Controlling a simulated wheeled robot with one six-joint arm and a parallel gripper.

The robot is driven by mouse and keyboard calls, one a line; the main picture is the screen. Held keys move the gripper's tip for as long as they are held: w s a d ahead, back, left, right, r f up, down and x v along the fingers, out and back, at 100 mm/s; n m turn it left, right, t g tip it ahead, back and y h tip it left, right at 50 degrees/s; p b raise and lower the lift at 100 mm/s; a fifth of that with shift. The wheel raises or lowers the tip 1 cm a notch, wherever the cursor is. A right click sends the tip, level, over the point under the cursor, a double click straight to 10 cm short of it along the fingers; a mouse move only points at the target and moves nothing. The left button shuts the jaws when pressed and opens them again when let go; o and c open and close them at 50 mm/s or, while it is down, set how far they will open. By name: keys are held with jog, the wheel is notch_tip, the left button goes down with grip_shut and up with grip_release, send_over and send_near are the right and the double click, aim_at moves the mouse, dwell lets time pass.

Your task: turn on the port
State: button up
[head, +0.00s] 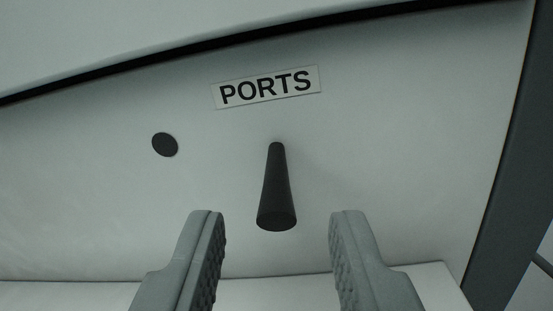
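A pale panel (390,150) carries a white label reading "PORTS" (266,87). Below the label a dark, cone-shaped lever or knob (277,190) sticks out of the panel toward me, its wider end nearest and lower in the picture. My gripper (277,225) is open, with one grey finger to the left and one to the right of the lever's near end. Gaps show on both sides, so neither finger appears to touch it. Nothing is held.
A dark round spot (165,144), perhaps a hole or button, sits on the panel left of the lever. A dark seam runs along the panel's top. A dark grey frame edge (510,150) bounds the right side. A pale ledge (270,291) lies below.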

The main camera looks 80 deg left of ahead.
aim_at(272, 164)
jog(key=shift+x, duration=1.2)
jog(key=shift+c, duration=0.2)
grip_shut()
jog(key=shift+r, duration=0.1)
jog(key=shift+r+g+h, duration=0.3)
jog(key=shift+r+h, duration=0.3)
jog(key=shift+h, duration=0.6)
jog(key=shift+w+a+r+g+h, duration=0.1)
jog(key=shift+r+g+h, duration=0.35)
jog(key=shift+h, duration=0.6)
jog(key=shift+a+r+g+h, duration=0.1)
jog(key=shift+r+g+h, duration=0.3)
jog(key=shift+h, duration=0.65)
jog(key=shift+o, duration=0.2)
grip_release()
